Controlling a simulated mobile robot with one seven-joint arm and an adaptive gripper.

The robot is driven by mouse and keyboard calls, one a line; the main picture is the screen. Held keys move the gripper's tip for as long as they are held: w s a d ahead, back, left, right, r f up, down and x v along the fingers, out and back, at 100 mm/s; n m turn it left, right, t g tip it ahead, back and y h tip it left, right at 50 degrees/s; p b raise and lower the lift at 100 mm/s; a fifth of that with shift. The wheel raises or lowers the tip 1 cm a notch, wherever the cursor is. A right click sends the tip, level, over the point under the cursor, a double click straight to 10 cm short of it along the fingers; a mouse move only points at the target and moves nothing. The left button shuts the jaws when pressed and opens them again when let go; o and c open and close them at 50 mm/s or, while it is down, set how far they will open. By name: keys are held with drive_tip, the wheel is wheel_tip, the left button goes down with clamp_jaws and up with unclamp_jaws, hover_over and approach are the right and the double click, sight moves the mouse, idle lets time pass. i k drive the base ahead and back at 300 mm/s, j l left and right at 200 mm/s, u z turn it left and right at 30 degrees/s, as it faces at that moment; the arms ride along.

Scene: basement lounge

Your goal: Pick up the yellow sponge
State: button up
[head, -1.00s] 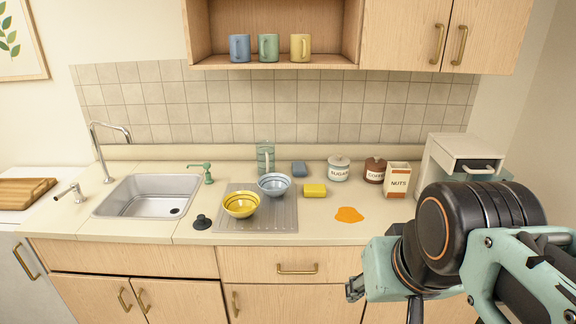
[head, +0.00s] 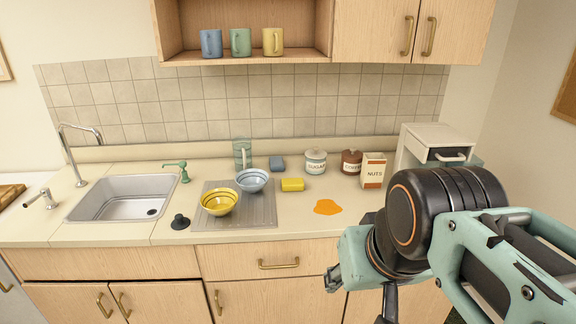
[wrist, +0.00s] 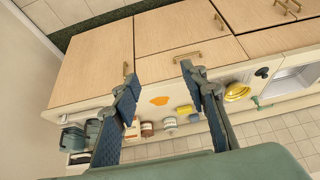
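The yellow sponge (head: 292,185) lies on the counter just right of the drying mat, in front of a blue-grey sponge (head: 277,163). In the wrist view a small yellow patch of the sponge (wrist: 194,117) shows beside my right-hand finger, partly hidden by it. My gripper (wrist: 160,75) is open and empty, its two fingers wide apart. In the head view my arm is at the lower right, in front of the counter, well short of the sponge; the fingers are mostly hidden there.
An orange spill (head: 327,207) is in front of the sponge. A yellow bowl (head: 218,203) and a blue bowl (head: 251,180) stand on the mat (head: 250,218). Sugar (head: 316,162) and coffee (head: 352,161) canisters and a nuts box (head: 373,170) stand to the right.

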sight(289, 185)
drive_tip(key=i+j+u, duration=0.1)
drive_tip(key=i, duration=1.4)
drive_tip(key=l+z, duration=0.1)
